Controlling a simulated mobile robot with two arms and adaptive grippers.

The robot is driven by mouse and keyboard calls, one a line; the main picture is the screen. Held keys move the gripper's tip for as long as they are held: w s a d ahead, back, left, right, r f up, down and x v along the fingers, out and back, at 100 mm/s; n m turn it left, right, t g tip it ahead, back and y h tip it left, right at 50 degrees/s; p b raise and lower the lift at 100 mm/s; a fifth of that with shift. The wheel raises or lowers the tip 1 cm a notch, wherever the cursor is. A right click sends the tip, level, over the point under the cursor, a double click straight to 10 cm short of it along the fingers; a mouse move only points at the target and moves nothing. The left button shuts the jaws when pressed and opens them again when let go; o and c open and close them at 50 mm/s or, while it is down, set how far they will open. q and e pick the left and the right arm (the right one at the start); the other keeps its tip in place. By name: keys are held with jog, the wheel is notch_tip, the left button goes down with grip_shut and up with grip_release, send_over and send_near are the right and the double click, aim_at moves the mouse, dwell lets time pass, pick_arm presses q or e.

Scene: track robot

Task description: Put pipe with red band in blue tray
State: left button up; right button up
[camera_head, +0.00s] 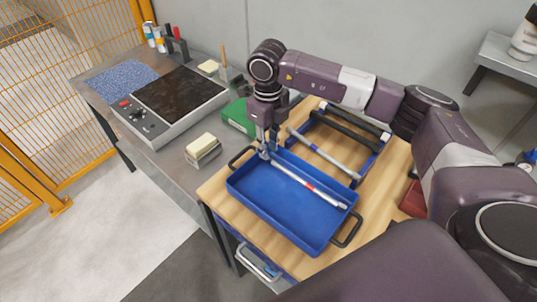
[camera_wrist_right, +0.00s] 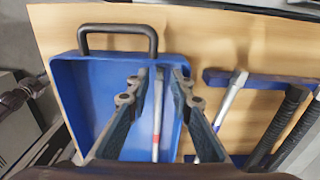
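The pipe with the red band (camera_head: 291,175) is light grey and lies lengthwise inside the blue tray (camera_head: 250,199). In the right wrist view the pipe (camera_wrist_right: 156,120) is within the tray walls, close to the right wall of the tray (camera_wrist_right: 90,65). My right gripper (camera_head: 266,152) points down at the pipe's left end, by the tray's back left corner. In the wrist view the right gripper (camera_wrist_right: 160,80) is open, its fingers apart on either side of the pipe with visible gaps. My left gripper is not seen.
A blue rack (camera_head: 355,180) with another grey pipe (camera_head: 318,148) and dark pipes stands behind the tray on the wooden top. A green box (camera_head: 237,118) and a cream-topped block (camera_head: 202,147) are to the left. A dark-topped panel (camera_head: 180,97) sits on the grey bench.

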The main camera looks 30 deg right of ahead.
notch_tip(320, 180, up, 9)
jog(key=b, duration=0.1)
jog(key=shift+f, duration=0.2)
